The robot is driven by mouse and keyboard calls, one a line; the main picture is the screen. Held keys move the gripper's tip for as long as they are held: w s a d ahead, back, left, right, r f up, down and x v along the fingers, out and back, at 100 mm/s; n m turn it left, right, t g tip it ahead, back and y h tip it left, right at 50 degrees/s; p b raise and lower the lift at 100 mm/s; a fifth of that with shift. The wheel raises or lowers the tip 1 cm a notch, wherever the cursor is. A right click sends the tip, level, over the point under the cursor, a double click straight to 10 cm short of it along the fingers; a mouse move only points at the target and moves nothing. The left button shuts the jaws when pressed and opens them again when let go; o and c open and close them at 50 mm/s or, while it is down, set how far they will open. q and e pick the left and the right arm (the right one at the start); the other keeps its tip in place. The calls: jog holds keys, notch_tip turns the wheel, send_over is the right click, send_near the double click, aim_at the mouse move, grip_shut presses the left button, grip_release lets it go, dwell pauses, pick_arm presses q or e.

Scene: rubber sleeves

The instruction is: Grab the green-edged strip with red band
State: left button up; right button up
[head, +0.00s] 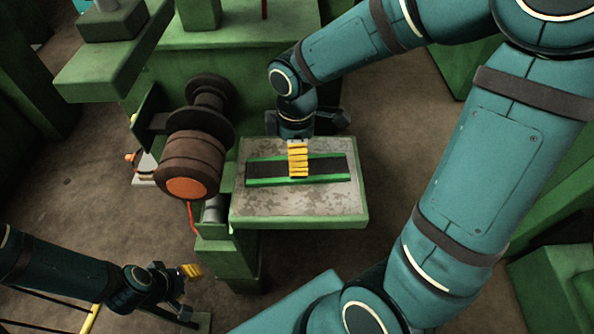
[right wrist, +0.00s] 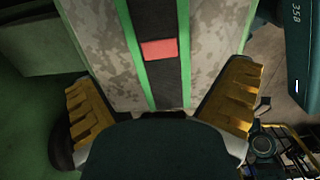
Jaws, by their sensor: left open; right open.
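The black strip with green edges (head: 325,168) lies flat on a mottled grey plate in the head view. Its red band is not visible there, where my right gripper covers part of the strip. The right wrist view shows the strip (right wrist: 150,20) running away from me, with the red band (right wrist: 159,49) across it. My right gripper (head: 298,160) is over the strip's middle. In the right wrist view its yellow-padded fingers (right wrist: 165,100) are wide apart, one on each side of the strip, with nothing between the pads. My left gripper (head: 183,285) is open and empty at the lower left, away from the strip.
The grey plate (head: 260,206) tops a green machine. A brown roller with an orange end (head: 187,188) stands just left of the plate. Green machine blocks (head: 110,65) rise behind. Open floor (head: 410,110) lies right of the plate.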

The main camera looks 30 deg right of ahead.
aim_at(327, 168)
jog(key=shift+d+f+b, duration=0.1)
jog(key=shift+f+b, duration=0.65)
jog(key=shift+f, duration=2.25)
jog(key=c, duration=1.1)
